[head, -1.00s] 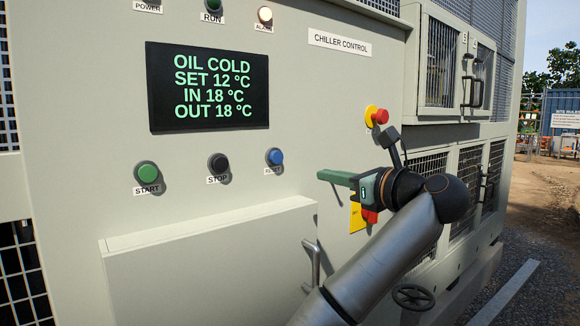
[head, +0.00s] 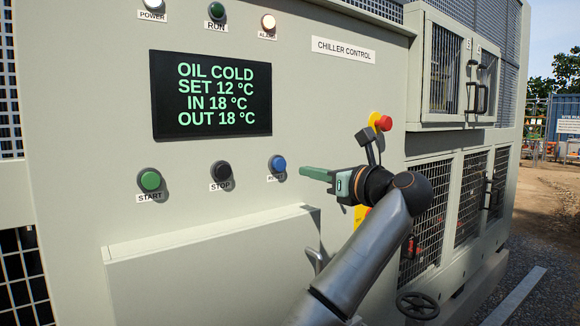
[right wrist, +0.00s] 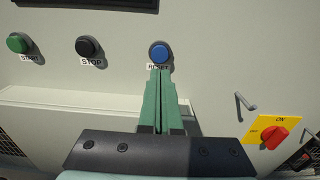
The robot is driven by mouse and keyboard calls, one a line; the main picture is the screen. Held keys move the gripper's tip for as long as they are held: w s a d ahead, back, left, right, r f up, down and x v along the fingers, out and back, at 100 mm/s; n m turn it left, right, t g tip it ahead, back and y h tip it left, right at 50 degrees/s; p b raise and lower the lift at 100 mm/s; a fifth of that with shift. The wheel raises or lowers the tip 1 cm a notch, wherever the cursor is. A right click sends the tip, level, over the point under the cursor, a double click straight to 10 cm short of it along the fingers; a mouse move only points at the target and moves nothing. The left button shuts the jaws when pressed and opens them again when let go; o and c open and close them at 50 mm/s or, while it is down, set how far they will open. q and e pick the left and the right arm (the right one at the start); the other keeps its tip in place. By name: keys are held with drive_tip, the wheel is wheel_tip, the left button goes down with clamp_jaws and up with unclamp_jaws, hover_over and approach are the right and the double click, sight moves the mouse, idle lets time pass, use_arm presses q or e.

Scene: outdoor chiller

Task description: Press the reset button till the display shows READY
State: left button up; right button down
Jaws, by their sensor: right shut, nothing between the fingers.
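The blue reset button (head: 277,163) sits on the chiller panel, right of the black stop button (head: 221,171) and the green start button (head: 149,180). The display (head: 211,94) reads OIL COLD, SET 12 °C, IN 18 °C, OUT 18 °C. My right gripper (head: 304,171) is shut and empty, its green fingertips just right of the reset button in the head view. In the right wrist view the blue button (right wrist: 159,55) lies just beyond the fingertips (right wrist: 160,72), which overlap its label. I cannot tell whether they touch the panel. My left gripper is not in view.
A red emergency stop (head: 384,123) on yellow sits to the right, close to my right wrist. A red and yellow rotary switch (right wrist: 272,135) and a metal handle (right wrist: 245,105) are lower right. A box cover (head: 210,250) juts out below the buttons.

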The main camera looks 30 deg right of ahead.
sight(281, 165)
drive_tip(key=w, duration=0.6)
drive_tip(key=shift+a+p, duration=0.2)
drive_tip(key=shift+p, duration=0.1)
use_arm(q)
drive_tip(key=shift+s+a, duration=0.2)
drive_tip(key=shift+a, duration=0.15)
use_arm(e)
drive_tip(key=shift+w, duration=0.7)
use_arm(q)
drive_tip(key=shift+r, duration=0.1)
